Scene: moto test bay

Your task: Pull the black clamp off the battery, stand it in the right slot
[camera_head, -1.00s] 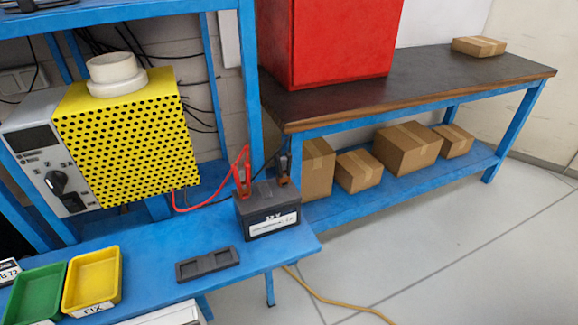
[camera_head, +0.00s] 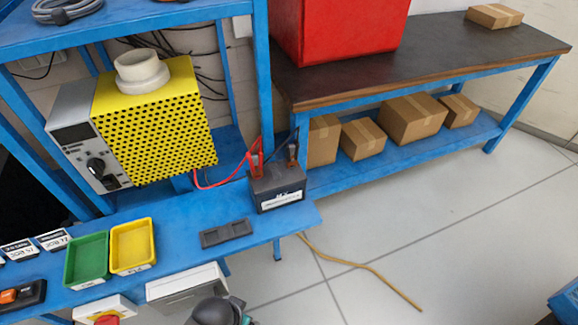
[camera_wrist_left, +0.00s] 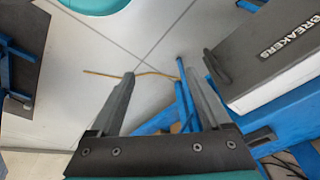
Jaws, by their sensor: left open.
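The dark grey battery (camera_head: 277,190) stands near the right end of the blue bench. The black clamp (camera_head: 292,152) is on its right terminal, with a dark cable behind it. The red clamp (camera_head: 256,166) is on its left terminal, with a red cable. The dark two-slot holder (camera_head: 226,233) lies flat on the bench, left of and in front of the battery; both slots look empty. In the left wrist view my left gripper (camera_wrist_left: 160,80) is open and empty, above the floor and away from the battery. My right gripper is not seen.
Green (camera_head: 87,258) and yellow (camera_head: 132,246) trays sit left of the holder. A perforated yellow machine (camera_head: 155,125) stands behind. A grey-white box (camera_head: 187,287) lies below the bench front; a breakers box (camera_wrist_left: 270,60) shows in the wrist view. Floor at right is mostly clear.

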